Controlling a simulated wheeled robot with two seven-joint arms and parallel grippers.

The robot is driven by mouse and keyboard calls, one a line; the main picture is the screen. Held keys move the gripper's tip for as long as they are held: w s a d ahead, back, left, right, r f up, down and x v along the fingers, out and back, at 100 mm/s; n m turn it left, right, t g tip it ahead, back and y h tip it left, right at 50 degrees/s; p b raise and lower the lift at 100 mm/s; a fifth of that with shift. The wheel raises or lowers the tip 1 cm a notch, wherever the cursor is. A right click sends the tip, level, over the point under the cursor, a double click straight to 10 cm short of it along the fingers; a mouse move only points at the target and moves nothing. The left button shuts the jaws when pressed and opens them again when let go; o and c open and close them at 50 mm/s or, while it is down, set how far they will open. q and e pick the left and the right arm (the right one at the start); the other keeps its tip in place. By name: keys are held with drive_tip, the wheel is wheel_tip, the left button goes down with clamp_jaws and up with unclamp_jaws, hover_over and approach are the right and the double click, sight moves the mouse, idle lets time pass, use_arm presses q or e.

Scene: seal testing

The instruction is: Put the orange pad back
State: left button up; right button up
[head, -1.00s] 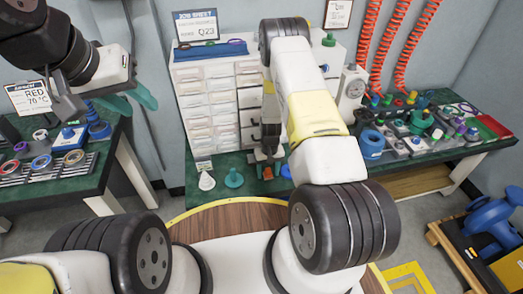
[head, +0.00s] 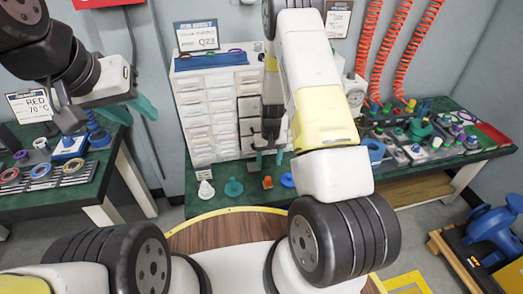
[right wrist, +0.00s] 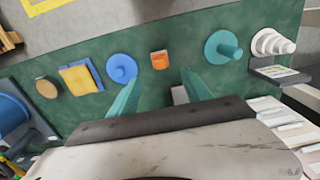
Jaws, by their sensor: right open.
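The orange pad (head: 267,182) is a small orange block on the green bench top in front of the white drawer cabinet. It also shows in the right wrist view (right wrist: 160,61), just beyond and between my right fingertips. My right gripper (head: 269,163) has teal fingers spread apart, pointing toward the bench behind the pad in the head view; it is empty (right wrist: 158,80). My left gripper (head: 133,110) hangs at the upper left, its teal fingers apart with nothing between them, clear of the pad.
Beside the pad stand a blue disc (right wrist: 121,68), a teal flanged piece (right wrist: 223,47) and a white stepped cone (right wrist: 272,42). A yellow-orange block (right wrist: 78,78) lies farther left in the wrist view. The drawer cabinet (head: 212,110) rises behind. Bare green bench lies around the pad.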

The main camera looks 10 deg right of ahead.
drive_tip(key=s+a+r+t+y, duration=0.1)
drive_tip(key=s+r+t, duration=0.15)
drive_tip(key=r, duration=1.25)
drive_tip(key=s+a+r+t+y, duration=0.1)
drive_tip(key=s+r, duration=0.2)
drive_tip(key=r, duration=1.1)
drive_tip(key=s+r+t, duration=0.1)
drive_tip(key=s+r, duration=0.5)
drive_tip(key=s, duration=0.3)
drive_tip(key=s+r+t, duration=0.1)
drive_tip(key=s+r, duration=0.6)
drive_tip(key=s, duration=0.2)
drive_tip(key=shift+s+a+r+t, duration=0.15)
drive_tip(key=shift+s+a+t, duration=0.05)
drive_tip(key=shift+s+t, duration=0.2)
